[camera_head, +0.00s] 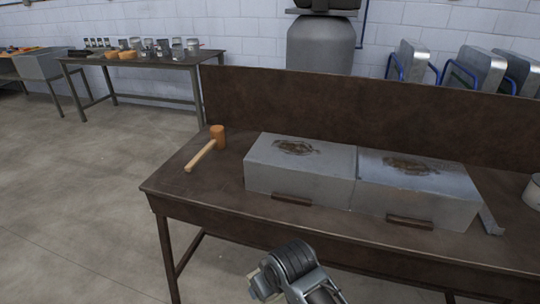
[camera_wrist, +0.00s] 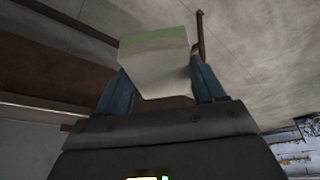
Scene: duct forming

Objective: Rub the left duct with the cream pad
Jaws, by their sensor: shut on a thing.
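The left duct (camera_head: 300,175) is a grey metal box on the brown workbench, with a brown smear (camera_head: 297,148) on its top. A second duct (camera_head: 415,195) stands against its right side, with a similar smear on top. My gripper (camera_wrist: 160,85) is shut on the cream pad (camera_wrist: 155,65), a pale block with a greenish face, between its two blue-grey fingers. In the head view my gripper (camera_head: 262,285) is in front of the bench, below and apart from the left duct, with a small pale part of the pad at its end.
A wooden mallet (camera_head: 207,148) lies on the bench (camera_head: 175,185) left of the ducts. Brown blocks (camera_head: 291,200) sit at the ducts' front faces. A raised back panel (camera_head: 400,120) runs behind them. A can (camera_head: 533,190) stands at the right edge. Floor at left is clear.

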